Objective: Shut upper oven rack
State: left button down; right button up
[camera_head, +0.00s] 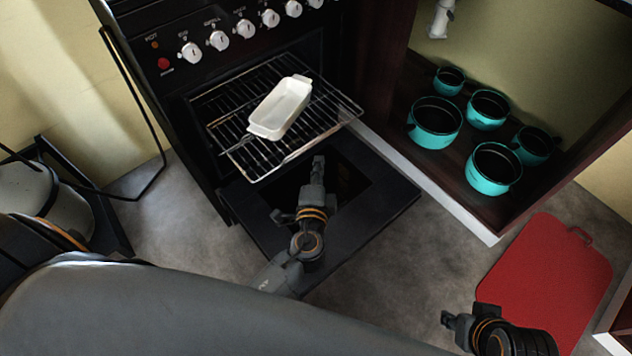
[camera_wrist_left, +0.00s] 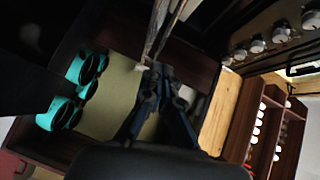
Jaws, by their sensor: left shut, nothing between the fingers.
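The oven's upper rack (camera_head: 232,119) is a wire rack pulled out of the black oven (camera_head: 180,45). A white baking dish (camera_head: 282,108) rests on it. The oven door (camera_head: 375,208) is folded down below the rack. My left gripper (camera_head: 317,168) is shut and empty, over the open door and close to the rack's front edge. I cannot tell whether it touches the rack. In the left wrist view the gripper (camera_wrist_left: 160,75) has pale wire bars just above its fingertips. My right gripper (camera_head: 455,325) is at the bottom right, far from the rack; its finger opening is unclear.
A cabinet right of the oven holds several teal pots (camera_head: 435,122). A red board (camera_head: 550,275) lies on the floor at the right. A metal pot (camera_head: 55,195) stands at the left. The grey floor (camera_head: 425,260) between door and board is clear.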

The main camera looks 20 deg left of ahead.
aim_at(253, 108)
pick_arm(q)
jog(key=shift+w+a+f, duration=0.25)
jog(key=shift+w+a, duration=0.4)
jog(key=shift+a, duration=0.25)
jog(key=shift+w+a+f, duration=0.2)
jog(key=shift+w+a, duration=0.45)
jog(key=shift+a, duration=0.25)
pick_arm(e)
jog(key=shift+w, duration=0.2)
